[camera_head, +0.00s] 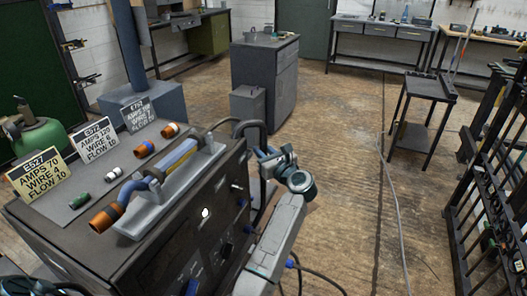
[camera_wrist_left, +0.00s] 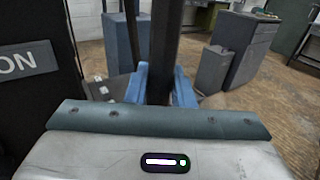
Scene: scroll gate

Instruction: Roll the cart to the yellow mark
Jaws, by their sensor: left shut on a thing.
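The cart is the dark welding machine body (camera_head: 150,245) at the left in the head view, with a black bar handle (camera_head: 247,126) on its far right side. My left gripper (camera_head: 264,154) is shut on this handle. In the left wrist view its blue fingers (camera_wrist_left: 165,86) sit on both sides of a dark upright post (camera_wrist_left: 165,45), part of the handle; the fingertips are partly hidden by the post. No yellow mark shows on the floor; a yellow card (camera_head: 40,173) stands on the cart's top. My right gripper is not in view.
A grey cabinet (camera_head: 268,75) with a lower grey box (camera_head: 247,104) stands beyond the cart. A small dark table (camera_head: 425,88) and a black rack (camera_head: 490,205) stand at the right. The wooden floor (camera_head: 345,150) between is open, with a cable (camera_head: 393,190) across it.

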